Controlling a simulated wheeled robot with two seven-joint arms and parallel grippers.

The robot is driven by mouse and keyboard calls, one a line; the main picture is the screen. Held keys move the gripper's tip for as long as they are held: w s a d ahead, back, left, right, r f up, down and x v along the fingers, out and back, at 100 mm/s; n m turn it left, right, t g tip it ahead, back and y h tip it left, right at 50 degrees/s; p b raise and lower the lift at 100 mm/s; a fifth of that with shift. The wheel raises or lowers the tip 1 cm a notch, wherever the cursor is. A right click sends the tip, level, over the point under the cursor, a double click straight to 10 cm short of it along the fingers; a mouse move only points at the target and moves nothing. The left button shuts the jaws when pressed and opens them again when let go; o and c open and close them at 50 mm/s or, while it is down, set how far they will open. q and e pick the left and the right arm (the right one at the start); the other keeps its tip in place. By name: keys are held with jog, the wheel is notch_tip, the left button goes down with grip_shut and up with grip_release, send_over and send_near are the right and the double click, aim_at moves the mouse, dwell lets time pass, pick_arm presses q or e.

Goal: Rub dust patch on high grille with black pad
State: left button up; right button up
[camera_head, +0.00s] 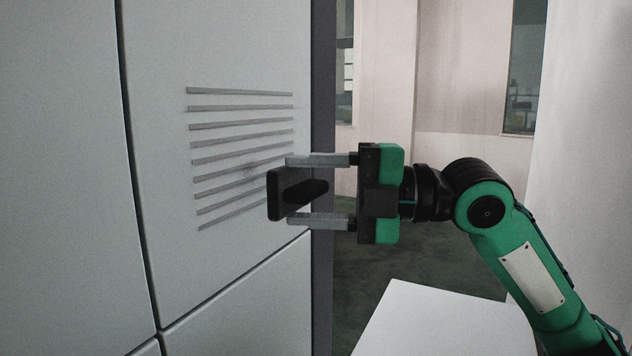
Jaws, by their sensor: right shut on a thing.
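The grille (240,124) is a set of several grey horizontal slats on the pale upright panel. A faint darker smudge (250,168), perhaps the dust patch, shows between the lower slats near their right half. My right gripper (288,188) comes in from the right and is shut on the black pad (274,196), with one finger above and one below its dark handle. The pad's flat face is turned left toward the panel, over the lower right of the grille. I cannot tell whether it touches the slats. My left gripper is not in view.
The panel's right edge (322,120) is a dark vertical strip behind the gripper. A white flat surface (440,320) lies below my right arm. Open floor (425,255) and pale walls are behind. Seams divide the cabinet face at left and below the grille.

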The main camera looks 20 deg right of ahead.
aim_at(249, 176)
jog(key=shift+w+a+r+p, duration=0.2)
jog(key=shift+w+a+p, duration=0.35)
jog(key=shift+p, duration=0.1)
jog(key=w+a, duration=0.1)
jog(key=w+a+p, duration=0.1)
jog(key=shift+w+f, duration=0.1)
jog(key=shift+w, duration=0.3)
jog(key=shift+w+a, duration=0.2)
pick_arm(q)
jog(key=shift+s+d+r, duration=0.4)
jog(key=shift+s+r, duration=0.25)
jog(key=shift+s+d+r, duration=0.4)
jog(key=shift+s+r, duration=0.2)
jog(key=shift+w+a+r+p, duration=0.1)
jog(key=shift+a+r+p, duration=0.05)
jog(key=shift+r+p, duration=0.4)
pick_arm(e)
jog(key=shift+w+a, duration=0.65)
jog(key=shift+w, duration=0.2)
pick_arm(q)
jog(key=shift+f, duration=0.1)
pick_arm(e)
jog(key=shift+f, duration=0.1)
